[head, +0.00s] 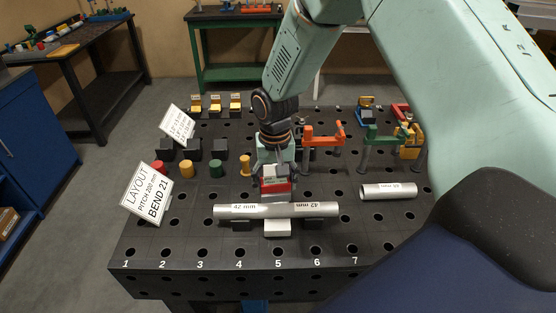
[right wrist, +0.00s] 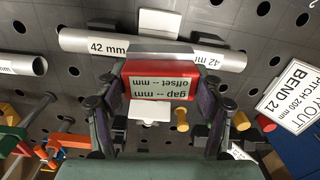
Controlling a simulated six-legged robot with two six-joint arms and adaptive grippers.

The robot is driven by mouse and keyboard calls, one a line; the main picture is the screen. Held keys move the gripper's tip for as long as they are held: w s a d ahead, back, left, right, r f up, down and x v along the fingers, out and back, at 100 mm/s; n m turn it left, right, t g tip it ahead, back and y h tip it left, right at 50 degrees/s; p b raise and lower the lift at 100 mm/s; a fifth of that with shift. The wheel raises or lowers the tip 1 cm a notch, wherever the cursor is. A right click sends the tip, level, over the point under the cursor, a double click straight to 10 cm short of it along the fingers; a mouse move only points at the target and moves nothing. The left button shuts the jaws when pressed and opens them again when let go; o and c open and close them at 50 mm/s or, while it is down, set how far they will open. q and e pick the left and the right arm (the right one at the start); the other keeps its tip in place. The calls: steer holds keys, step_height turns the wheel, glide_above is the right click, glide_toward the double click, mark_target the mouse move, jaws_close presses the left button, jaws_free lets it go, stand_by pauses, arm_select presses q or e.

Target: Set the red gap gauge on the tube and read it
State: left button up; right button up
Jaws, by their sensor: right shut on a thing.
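The red gap gauge (head: 277,188) is between the fingers of my right gripper (head: 275,172). In the right wrist view the gauge (right wrist: 160,68) has a white label reading "gap -- mm" and "offset -- mm", upside down. My left gripper is not in view.
The black perforated table (head: 190,240) has numbered holes along its front. A white block (head: 277,228) sits before the tube. A loose tube (head: 388,191) lies right; orange (head: 322,137) and green (head: 383,138) clamps stand behind. A layout sign (head: 147,194) and coloured pegs stand left.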

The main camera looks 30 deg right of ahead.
mark_target(278, 189)
steer(key=shift+w+d+r+m, duration=0.3)
steer(key=shift+w+d+m, duration=0.15)
steer(key=shift+d, duration=0.35)
steer(key=shift+w+f, duration=0.1)
steer(key=shift+w, duration=0.05)
steer(key=shift+w+a+f+m+b, duration=0.1)
steer(key=shift+a+f+m+b, duration=0.15)
steer(key=shift+b, duration=0.2)
steer(key=shift+a+f, duration=0.1)
steer(key=shift+f, duration=0.1)
steer(key=f+b, duration=0.1)
steer(key=b, duration=0.1)
steer(key=f+b, duration=0.1)
steer(key=f, duration=0.1)
steer(key=shift+d+f+b, duration=0.15)
steer(key=shift+d+b, duration=0.2)
steer(key=shift+f, duration=0.25)
steer(key=shift+a+f+b, duration=0.1)
steer(key=shift+a+b, duration=0.05)
steer(key=shift+b, duration=0.2)
steer(key=shift+a, duration=0.15)
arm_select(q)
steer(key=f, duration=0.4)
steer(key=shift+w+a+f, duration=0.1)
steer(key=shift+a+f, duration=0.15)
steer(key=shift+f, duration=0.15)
